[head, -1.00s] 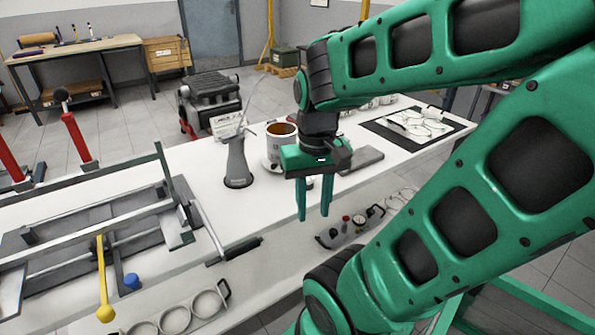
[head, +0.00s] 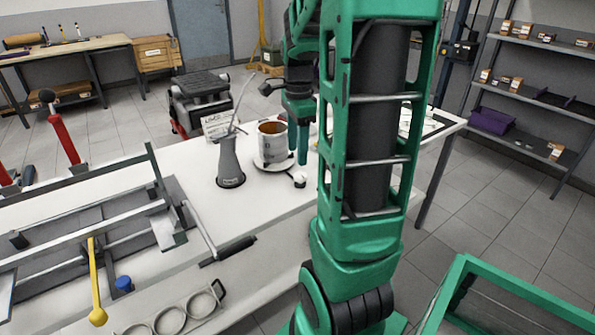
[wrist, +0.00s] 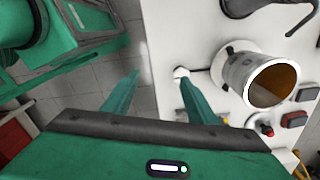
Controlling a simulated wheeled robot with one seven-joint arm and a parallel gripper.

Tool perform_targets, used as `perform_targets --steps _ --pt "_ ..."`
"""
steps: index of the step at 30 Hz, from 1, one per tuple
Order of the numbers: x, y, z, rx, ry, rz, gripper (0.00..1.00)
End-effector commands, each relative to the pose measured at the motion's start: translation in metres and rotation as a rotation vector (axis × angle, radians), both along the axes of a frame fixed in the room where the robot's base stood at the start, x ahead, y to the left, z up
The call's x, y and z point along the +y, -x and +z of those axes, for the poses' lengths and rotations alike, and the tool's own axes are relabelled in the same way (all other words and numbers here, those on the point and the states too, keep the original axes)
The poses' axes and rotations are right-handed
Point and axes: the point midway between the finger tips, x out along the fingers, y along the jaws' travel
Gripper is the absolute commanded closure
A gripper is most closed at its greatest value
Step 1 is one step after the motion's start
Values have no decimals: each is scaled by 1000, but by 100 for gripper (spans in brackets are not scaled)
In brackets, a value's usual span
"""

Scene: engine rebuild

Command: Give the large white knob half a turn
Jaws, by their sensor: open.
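A white knob (head: 299,177) shows at the near side of the white bench, beside the foot of a pot. It also shows in the wrist view (wrist: 181,72), right by the tip of the right finger, with a short dark rod running toward the pot's base. I cannot tell whether finger and knob touch. My gripper (head: 297,160) hangs above the bench, fingers down, just above and beside the knob. In the wrist view my gripper (wrist: 158,74) is open with nothing between its fingers. The left finger is over the floor, past the bench edge.
The pot (head: 272,147) with brown contents stands close by the fingers. A grey conical flask-like can (head: 229,163) stands left of it. A metal frame (head: 90,225) with a yellow lever (head: 95,285) fills the bench's left. Small red parts (wrist: 267,130) lie near the pot.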

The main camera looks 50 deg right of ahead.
Motion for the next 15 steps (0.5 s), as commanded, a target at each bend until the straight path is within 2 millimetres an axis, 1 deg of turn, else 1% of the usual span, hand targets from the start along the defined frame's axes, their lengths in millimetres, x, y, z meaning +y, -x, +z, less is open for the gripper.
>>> perform_targets --steps 1,3,6,10,15 --pt "-14 -9 -4 3 1 -94 48" --pt "-29 -19 -9 3 1 -222 48" --pt "-45 -30 -14 2 0 -363 48" --pt "-58 -37 -18 2 1 -470 48" --pt "-61 -40 -28 2 1 -507 48"
